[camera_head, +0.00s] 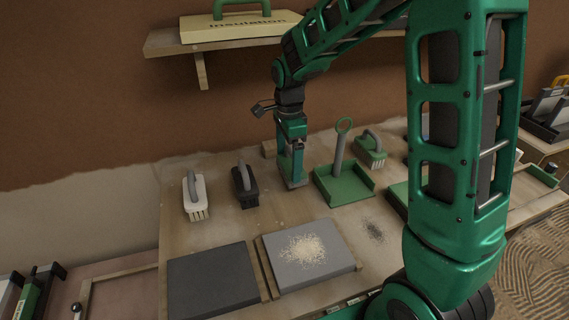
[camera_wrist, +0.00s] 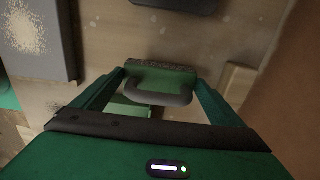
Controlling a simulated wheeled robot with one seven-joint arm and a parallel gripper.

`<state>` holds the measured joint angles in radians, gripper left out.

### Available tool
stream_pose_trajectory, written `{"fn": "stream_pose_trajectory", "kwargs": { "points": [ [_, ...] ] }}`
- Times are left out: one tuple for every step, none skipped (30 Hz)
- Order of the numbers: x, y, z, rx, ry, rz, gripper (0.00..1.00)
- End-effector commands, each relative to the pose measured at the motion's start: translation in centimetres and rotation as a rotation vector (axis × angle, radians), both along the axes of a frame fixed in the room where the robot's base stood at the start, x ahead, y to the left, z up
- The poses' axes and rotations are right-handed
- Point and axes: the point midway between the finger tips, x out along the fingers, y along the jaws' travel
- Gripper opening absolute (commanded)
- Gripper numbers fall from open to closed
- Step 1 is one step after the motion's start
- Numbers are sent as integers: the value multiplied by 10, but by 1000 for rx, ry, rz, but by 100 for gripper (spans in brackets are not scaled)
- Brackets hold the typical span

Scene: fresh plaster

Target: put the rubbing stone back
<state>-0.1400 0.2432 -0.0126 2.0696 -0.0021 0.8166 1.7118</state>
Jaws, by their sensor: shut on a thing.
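My gripper (camera_head: 292,168) points down over the back middle of the wooden bench (camera_head: 225,222). In the wrist view my gripper (camera_wrist: 162,84) is shut on the rubbing stone (camera_wrist: 160,70), a green block with a rough speckled face and a grey loop handle between the fingers. In the head view my fingers mostly hide the stone. It is low over the bench, between the dark brush and the green dustpan; I cannot tell whether it touches the wood.
A white brush (camera_head: 195,193) and a dark brush (camera_head: 244,184) stand left. The green dustpan (camera_head: 343,186) and a green brush (camera_head: 371,149) are right. A crumb-covered grey slab (camera_head: 337,262) and a dark slab (camera_head: 212,282) lie in front. A shelf (camera_head: 200,44) hangs behind.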

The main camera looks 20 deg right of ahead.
Motion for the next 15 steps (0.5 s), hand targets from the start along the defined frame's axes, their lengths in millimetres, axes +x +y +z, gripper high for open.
{"fn": "stream_pose_trajectory", "kwargs": {
  "points": [
    [1, 1, 0, 0, 0, 1, 71],
    [1, 1, -1, 0, 0, 2, 71],
    [1, 2, -4, 0, 1, 3, 71],
    [1, 2, -6, 0, 1, 4, 71],
    [0, 3, -9, 0, 2, 5, 71],
    [0, 4, -14, 0, 2, 6, 71],
    [0, 5, -18, 0, 2, 7, 71],
    [0, 6, -22, 0, 3, 9, 71],
    [0, 7, -28, -1, 3, 10, 71],
    [0, 8, -31, 0, 2, 11, 71],
    [0, 8, -33, 0, 2, 12, 71],
    [0, 8, -35, 0, 1, 12, 71],
    [0, 8, -35, 0, 0, 12, 71],
    [1, 9, -35, 0, 0, 12, 71],
    [1, 8, -35, 0, -1, 12, 71]
  ]
}}
